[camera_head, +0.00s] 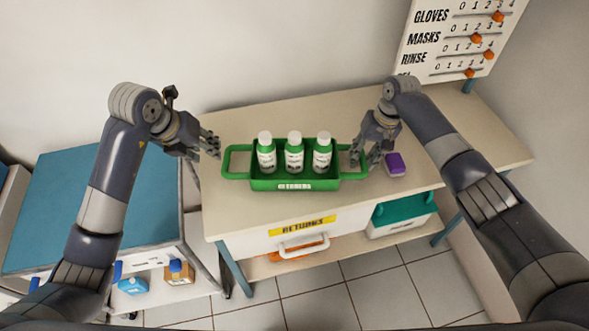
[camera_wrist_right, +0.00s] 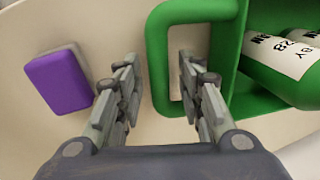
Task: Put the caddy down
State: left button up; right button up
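The green caddy (camera_head: 262,183) appears to rest upright on the beige bench top, with three green-and-white bottles (camera_head: 294,153) standing in it. It has a loop handle on each side. My left gripper (camera_head: 213,146) is open and empty, just left of the caddy's left handle (camera_head: 226,162). My right gripper (camera_head: 366,158) is at the right handle. In the right wrist view the right gripper (camera_wrist_right: 160,100) has its fingers spread apart, with the outer bar of the green handle (camera_wrist_right: 158,58) between them and a gap on each side.
A purple-topped block (camera_head: 395,164) lies on the bench just right of my right gripper. The bench (camera_head: 265,213) has a yellow "RETURNS" label (camera_head: 302,225) on its front. A blue-topped cart (camera_head: 60,205) stands left. A wall board (camera_head: 450,45) hangs at the back right.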

notch_tip(320, 180, up, 11)
jog(key=d, duration=0.2)
dwell(0.6)
